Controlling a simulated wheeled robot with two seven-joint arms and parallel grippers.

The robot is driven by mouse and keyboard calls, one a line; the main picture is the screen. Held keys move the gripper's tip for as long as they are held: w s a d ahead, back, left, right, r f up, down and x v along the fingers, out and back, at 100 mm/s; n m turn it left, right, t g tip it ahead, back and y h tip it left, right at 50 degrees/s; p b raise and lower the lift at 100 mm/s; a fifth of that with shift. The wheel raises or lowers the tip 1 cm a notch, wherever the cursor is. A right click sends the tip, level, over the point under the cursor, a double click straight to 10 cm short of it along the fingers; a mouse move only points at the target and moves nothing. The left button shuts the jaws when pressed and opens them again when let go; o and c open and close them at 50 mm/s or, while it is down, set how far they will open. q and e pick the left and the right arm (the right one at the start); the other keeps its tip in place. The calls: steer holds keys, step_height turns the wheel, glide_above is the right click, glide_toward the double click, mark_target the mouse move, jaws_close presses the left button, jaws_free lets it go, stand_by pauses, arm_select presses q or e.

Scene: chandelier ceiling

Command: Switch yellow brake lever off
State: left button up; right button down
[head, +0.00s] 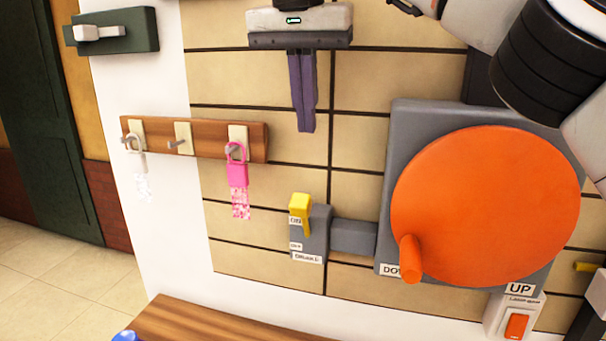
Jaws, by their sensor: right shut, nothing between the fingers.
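The yellow brake lever (301,206) sits on a small grey box (318,240) on the tiled wall. Its wide end is at the top, by the upper label, which seems to read ON. A smaller label below it, hard to read, and a BRAKE label at the bottom are on the same box. My right gripper (305,128) hangs above the lever with its purple fingers together, pointing down. It is shut and empty, and in the picture it is clear of the lever. My left gripper is not in view.
A large orange disc (490,200) with a handle is right of the brake box, joined to it by a grey block. A wooden hook rack (205,142) holds a pink padlock (238,174) and a white one. A wooden surface (200,322) is below.

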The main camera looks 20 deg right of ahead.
steer(key=b, duration=0.2)
glide_above(304, 221)
steer(key=w+d, duration=0.2)
steer(key=w, duration=0.2)
steer(key=f, duration=0.7)
steer(key=shift+s+f, duration=0.25)
steer(key=shift+f, duration=0.1)
steer(key=shift+s+a+f, duration=0.35)
steer(key=shift+s, duration=0.15)
steer(key=shift+s+a+f, duration=0.3)
steer(key=shift+s+f, duration=0.05)
steer(key=shift+s, duration=0.15)
steer(key=shift+s+a+f, duration=0.25)
steer(key=shift+s+a, duration=0.05)
steer(key=shift+s, duration=0.1)
steer(key=shift+a+b, duration=0.1)
steer(key=shift+b, duration=0.2)
